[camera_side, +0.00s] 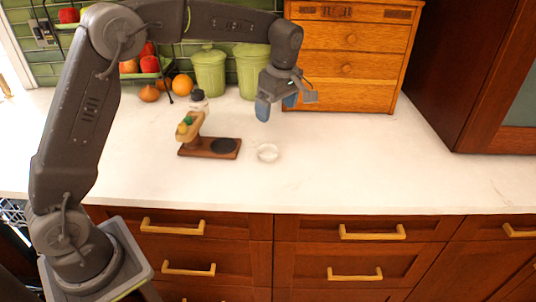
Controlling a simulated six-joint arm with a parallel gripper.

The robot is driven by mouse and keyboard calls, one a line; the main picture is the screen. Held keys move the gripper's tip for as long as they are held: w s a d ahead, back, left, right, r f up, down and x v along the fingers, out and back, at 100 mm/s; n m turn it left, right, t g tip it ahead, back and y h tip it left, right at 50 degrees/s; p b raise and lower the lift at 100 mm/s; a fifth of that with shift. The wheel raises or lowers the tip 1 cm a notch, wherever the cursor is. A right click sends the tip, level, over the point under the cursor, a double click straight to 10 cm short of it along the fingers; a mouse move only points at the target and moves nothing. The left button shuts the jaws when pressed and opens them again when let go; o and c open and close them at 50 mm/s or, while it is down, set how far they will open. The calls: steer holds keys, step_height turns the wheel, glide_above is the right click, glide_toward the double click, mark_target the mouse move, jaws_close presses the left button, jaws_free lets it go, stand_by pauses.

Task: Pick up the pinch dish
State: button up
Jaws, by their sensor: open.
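A small clear pinch dish (267,153) sits on the white countertop, just right of a dark wooden board. It looks like a shallow glass bowl; whether anything is in it is too small to tell. My gripper (277,108) hangs above the counter, above and slightly right of the dish and apart from it. Its jaws are open with nothing between them, and the fingers point downward.
Green canisters (209,72), fruit and a wooden drawer chest (347,65) stand at the back. The countertop (400,165) to the right is clear.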

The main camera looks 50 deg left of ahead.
glide_above(268, 155)
steer(key=d, duration=0.1)
steer(key=f, duration=0.5)
steer(key=w+f, duration=0.1)
steer(key=f, duration=0.2)
steer(key=shift+f, duration=0.25)
steer(key=f, duration=0.3)
steer(key=s+f, duration=0.1)
steer(key=shift+a+f, duration=0.2)
steer(key=shift+a, duration=0.15)
steer(key=shift+a+f, duration=0.1)
steer(key=shift+f, duration=0.45)
steer(key=shift+c, duration=0.2)
steer(key=c, duration=0.9)
